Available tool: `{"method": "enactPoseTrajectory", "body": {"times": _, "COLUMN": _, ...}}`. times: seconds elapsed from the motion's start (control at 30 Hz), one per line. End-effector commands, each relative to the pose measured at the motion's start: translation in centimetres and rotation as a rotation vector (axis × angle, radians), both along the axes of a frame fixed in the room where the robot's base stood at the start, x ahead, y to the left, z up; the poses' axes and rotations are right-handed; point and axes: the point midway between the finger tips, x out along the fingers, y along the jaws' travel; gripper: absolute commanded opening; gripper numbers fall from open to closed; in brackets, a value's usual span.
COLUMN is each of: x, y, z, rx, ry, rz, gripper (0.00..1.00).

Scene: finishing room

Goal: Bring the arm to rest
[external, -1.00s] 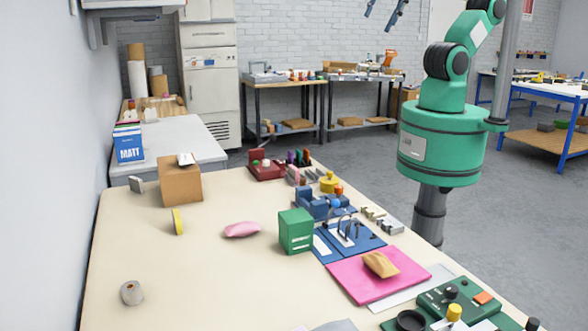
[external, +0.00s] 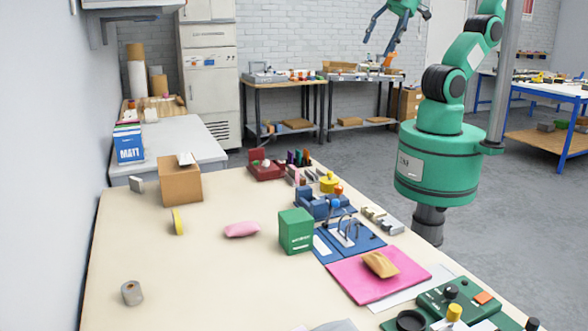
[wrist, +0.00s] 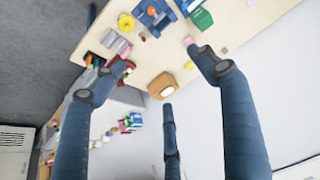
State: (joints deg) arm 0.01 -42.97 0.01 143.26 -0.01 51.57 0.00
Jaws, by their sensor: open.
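My gripper (external: 382,34) is at the top of the external view, raised well above the floor and clear of the table. Its dark blue fingers are spread apart and point down and to the left. In the wrist view my gripper (wrist: 155,80) shows its fingers wide apart with nothing between them. The table and its objects lie far beyond the fingertips. My green arm bends up and out of the top of the external view, so part of it is cut off.
A cream table (external: 150,260) holds a cardboard box (external: 180,184), a green box (external: 296,231), a pink pouch (external: 242,230) and a pink mat (external: 350,285) with a tan pouch (external: 380,264). Black-legged benches (external: 290,84) stand behind. The air around my gripper looks free.

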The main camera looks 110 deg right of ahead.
Motion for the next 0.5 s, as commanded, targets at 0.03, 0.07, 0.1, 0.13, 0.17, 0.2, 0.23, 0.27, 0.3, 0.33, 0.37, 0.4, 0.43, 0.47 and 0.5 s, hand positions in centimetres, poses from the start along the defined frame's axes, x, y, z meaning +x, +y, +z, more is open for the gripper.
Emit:
{"method": "enactPoseTrajectory", "body": {"times": 0.03, "x": 0.0, "y": 0.0, "z": -1.8, "rx": 0.0, "ry": 0.0, "rz": 0.0, "gripper": 0.73}}
{"method": "enactPoseTrajectory", "body": {"times": 0.07, "x": 0.0, "y": 0.0, "z": -2.3, "rx": 0.0, "ry": 0.0, "rz": 0.0, "gripper": 0.73}}
{"method": "enactPoseTrajectory", "body": {"times": 0.1, "x": 0.0, "y": 0.0, "z": -3.0, "rx": 0.0, "ry": 0.0, "rz": 0.0, "gripper": 0.73}}
{"method": "enactPoseTrajectory", "body": {"times": 0.13, "x": 0.0, "y": 0.0, "z": -3.5, "rx": 0.0, "ry": 0.0, "rz": 0.0, "gripper": 0.73}}
{"method": "enactPoseTrajectory", "body": {"times": 0.17, "x": 0.0, "y": 0.0, "z": -3.9, "rx": 0.0, "ry": 0.0, "rz": 0.0, "gripper": 0.73}}
{"method": "enactPoseTrajectory", "body": {"times": 0.2, "x": 0.0, "y": 0.0, "z": -4.5, "rx": 0.0, "ry": 0.0, "rz": 0.0, "gripper": 0.73}}
{"method": "enactPoseTrajectory", "body": {"times": 0.23, "x": 0.0, "y": 0.0, "z": -4.9, "rx": 0.0, "ry": 0.0, "rz": 0.0, "gripper": 0.73}}
{"method": "enactPoseTrajectory", "body": {"times": 0.27, "x": 0.0, "y": 0.0, "z": -5.3, "rx": 0.0, "ry": 0.0, "rz": 0.0, "gripper": 0.73}}
{"method": "enactPoseTrajectory", "body": {"times": 0.3, "x": 0.0, "y": 0.0, "z": -5.7, "rx": 0.0, "ry": 0.0, "rz": 0.0, "gripper": 0.73}}
{"method": "enactPoseTrajectory", "body": {"times": 0.33, "x": 0.0, "y": 0.0, "z": -5.9, "rx": 0.0, "ry": 0.0, "rz": 0.0, "gripper": 0.73}}
{"method": "enactPoseTrajectory", "body": {"times": 0.37, "x": 0.0, "y": 0.0, "z": -6.2, "rx": 0.0, "ry": 0.0, "rz": 0.0, "gripper": 0.73}}
{"method": "enactPoseTrajectory", "body": {"times": 0.4, "x": 0.0, "y": 0.0, "z": -6.4, "rx": 0.0, "ry": 0.0, "rz": 0.0, "gripper": 0.73}}
{"method": "enactPoseTrajectory", "body": {"times": 0.43, "x": 0.0, "y": 0.0, "z": -6.5, "rx": 0.0, "ry": 0.0, "rz": 0.0, "gripper": 0.73}}
{"method": "enactPoseTrajectory", "body": {"times": 0.47, "x": 0.0, "y": 0.0, "z": -6.6, "rx": 0.0, "ry": 0.0, "rz": 0.0, "gripper": 0.73}}
{"method": "enactPoseTrajectory", "body": {"times": 0.5, "x": 0.0, "y": 0.0, "z": -6.7, "rx": 0.0, "ry": 0.0, "rz": 0.0, "gripper": 0.73}}
